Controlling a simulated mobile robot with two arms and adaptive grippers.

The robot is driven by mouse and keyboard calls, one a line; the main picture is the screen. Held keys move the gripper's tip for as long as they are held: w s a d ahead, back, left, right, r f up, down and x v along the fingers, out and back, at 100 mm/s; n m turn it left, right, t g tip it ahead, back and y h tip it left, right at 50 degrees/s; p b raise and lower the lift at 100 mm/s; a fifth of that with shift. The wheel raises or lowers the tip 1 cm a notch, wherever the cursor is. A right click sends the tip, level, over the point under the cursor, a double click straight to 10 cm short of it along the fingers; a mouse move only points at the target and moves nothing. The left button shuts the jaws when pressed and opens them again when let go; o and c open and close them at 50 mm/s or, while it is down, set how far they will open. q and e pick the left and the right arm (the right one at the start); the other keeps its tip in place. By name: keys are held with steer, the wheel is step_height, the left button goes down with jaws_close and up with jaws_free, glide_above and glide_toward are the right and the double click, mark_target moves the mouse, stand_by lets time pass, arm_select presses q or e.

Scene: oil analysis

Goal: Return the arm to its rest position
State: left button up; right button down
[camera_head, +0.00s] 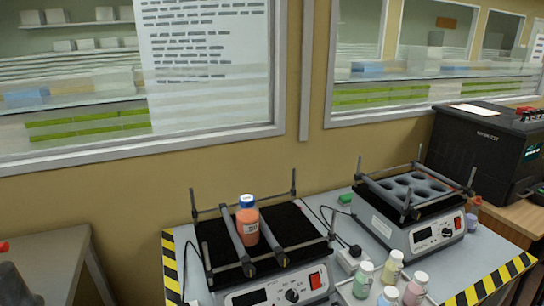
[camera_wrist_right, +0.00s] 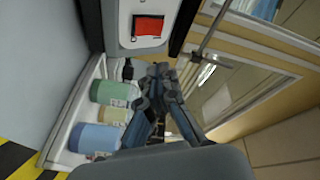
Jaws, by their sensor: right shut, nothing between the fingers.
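My right gripper (camera_wrist_right: 160,78) shows in the right wrist view, its blue-grey fingers closed together with nothing between them. It is near a white tray of bottles, apart from them as far as I can tell. The pictures do not show its height clearly. I cannot make out either gripper for certain in the head view. My left gripper is not in view.
A shaker (camera_head: 262,296) holds an orange bottle (camera_head: 247,226) between its bars. A second shaker (camera_head: 410,235) with a holed rack stands right. Several pastel bottles (camera_head: 390,270) stand at the front. A black machine (camera_head: 480,150) is far right. A wall with windows closes the back.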

steer(key=s+f+n+g, duration=0.1)
steer(key=s, duration=0.1)
steer(key=s+d+f+n+g, duration=0.1)
steer(key=s+n+g, duration=0.1)
steer(key=s+f+n+g, duration=0.1)
steer(key=s+f, duration=0.1)
steer(key=shift+s+d+g, duration=0.2)
steer(key=shift+s+g, duration=0.05)
steer(key=shift+g, duration=0.15)
steer(key=s+d+f+n+g, duration=0.15)
steer(key=s+n+g, duration=0.8)
steer(key=s, duration=1.35)
step_height(320, 180, down, 25)
steer(key=s+g, duration=0.1)
steer(key=g, duration=0.1)
steer(key=s+d+f, duration=0.2)
steer(key=s+f, duration=1.4)
steer(key=s, duration=0.1)
steer(key=shift+s+d+f+g+h, duration=0.2)
steer(key=shift+f+g+h, duration=0.1)
steer(key=shift+f+g, duration=0.15)
